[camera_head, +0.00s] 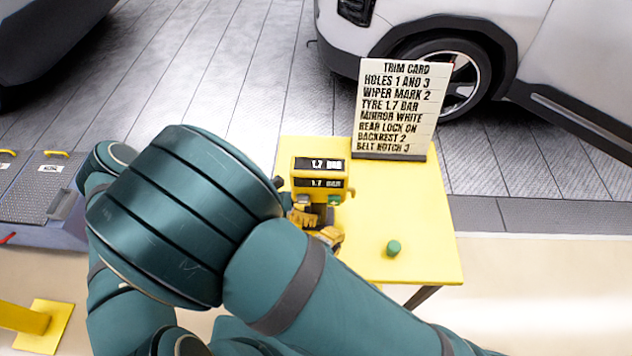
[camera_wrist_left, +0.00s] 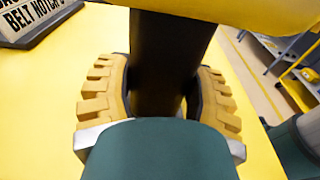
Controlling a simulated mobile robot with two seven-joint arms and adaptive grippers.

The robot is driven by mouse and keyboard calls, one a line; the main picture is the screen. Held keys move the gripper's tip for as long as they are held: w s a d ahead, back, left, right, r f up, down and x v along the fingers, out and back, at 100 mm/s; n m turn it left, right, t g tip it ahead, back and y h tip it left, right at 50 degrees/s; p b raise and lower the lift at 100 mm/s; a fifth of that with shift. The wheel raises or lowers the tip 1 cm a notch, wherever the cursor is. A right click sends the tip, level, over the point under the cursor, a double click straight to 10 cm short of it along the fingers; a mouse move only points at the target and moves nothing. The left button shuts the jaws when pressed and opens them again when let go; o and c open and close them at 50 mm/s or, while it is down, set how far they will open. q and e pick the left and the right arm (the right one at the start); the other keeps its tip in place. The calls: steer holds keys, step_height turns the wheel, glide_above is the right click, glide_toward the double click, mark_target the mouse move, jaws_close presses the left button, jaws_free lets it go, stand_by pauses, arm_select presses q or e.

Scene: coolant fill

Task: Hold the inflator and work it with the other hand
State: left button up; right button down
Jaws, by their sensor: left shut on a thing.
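The yellow inflator (camera_head: 320,180) stands upright on the yellow table in the head view. In the left wrist view, the ridged tan fingers of my left gripper (camera_wrist_left: 158,95) lie on either side of the dark handle of the inflator (camera_wrist_left: 170,55). My teal arm hides part of the inflator's left side and base. My right gripper is not visible.
The yellow table (camera_head: 430,240) carries a small green cap (camera_head: 393,248) and, at the back, a trim card (camera_head: 394,105) that reads TYRE 1.7 BAR. The table's right side is mostly clear. A white car (camera_head: 550,60) stands behind. My arm fills the lower left.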

arm_select(q)
steer(key=o, duration=1.1)
steer(key=a, duration=0.8)
steer(key=a+r, duration=0.1)
steer(key=a, duration=0.3)
steer(key=shift+r, duration=0.1)
